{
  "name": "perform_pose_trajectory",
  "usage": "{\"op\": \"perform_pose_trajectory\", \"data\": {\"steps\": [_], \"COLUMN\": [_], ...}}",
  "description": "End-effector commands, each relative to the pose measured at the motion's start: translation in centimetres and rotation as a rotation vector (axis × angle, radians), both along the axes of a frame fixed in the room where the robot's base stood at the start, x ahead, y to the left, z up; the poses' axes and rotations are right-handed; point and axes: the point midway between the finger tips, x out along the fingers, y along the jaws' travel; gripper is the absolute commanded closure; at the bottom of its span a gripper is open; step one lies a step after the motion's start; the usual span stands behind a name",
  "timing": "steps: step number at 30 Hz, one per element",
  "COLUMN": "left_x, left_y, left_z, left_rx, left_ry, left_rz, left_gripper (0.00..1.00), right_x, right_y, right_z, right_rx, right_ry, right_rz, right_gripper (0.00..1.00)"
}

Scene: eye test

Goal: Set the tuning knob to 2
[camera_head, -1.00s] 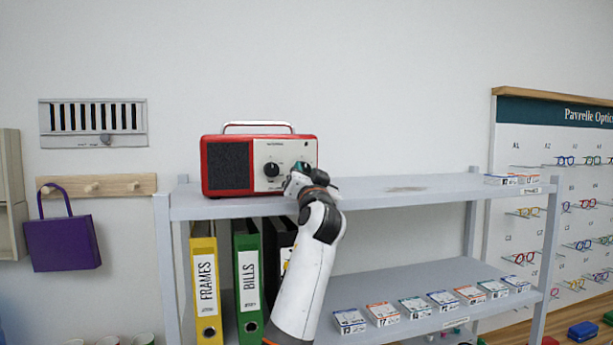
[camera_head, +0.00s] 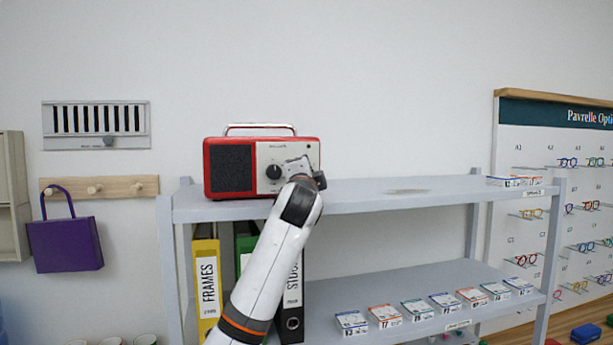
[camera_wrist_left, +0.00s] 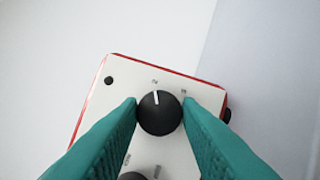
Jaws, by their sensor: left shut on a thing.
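A red radio (camera_head: 229,168) with a pale front panel stands on the shelf's top board. My left gripper (camera_head: 303,168) is at the right part of the panel and hides the knob there. In the left wrist view, the teal fingers of my left gripper (camera_wrist_left: 160,106) are shut on a round black knob (camera_wrist_left: 160,115), one on each side. Its white pointer points up, slightly left, at a small mark that looks like a sideways 2. Another mark lies to the right. My right gripper is not in view.
A second black knob (camera_head: 273,172) is left of my gripper. The shelf's top board (camera_head: 420,187) is mostly clear to the right. Binders (camera_head: 207,280) and small boxes (camera_head: 386,316) are below. A purple bag (camera_head: 65,245) hangs at left, and a glasses display (camera_head: 545,150) stands at right.

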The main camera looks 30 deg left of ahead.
Motion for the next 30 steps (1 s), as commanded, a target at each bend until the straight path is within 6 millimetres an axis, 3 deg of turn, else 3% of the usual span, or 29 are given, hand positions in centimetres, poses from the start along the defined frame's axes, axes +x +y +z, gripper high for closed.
{"op": "perform_pose_trajectory", "data": {"steps": [20,21,24,25,30], "left_x": [0.01,0.01,0.01,0.01,0.0], "left_y": [0.01,0.02,0.01,0.01,0.01], "left_z": [-0.02,-0.02,-0.02,-0.01,0.0], "left_rx": [0.045,0.045,0.045,0.045,0.044], "left_ry": [0.053,0.053,0.053,0.053,0.052], "left_rz": [0.001,0.001,0.001,0.001,0.0], "left_gripper": [0.92,0.67,0.51,0.47,0.47], "right_x": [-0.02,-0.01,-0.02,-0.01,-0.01], "right_y": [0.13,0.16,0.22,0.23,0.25], "right_z": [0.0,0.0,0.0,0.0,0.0], "right_rx": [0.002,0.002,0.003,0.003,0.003], "right_ry": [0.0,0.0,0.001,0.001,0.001], "right_rz": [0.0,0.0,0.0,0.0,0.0], "right_gripper": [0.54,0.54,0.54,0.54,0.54]}}
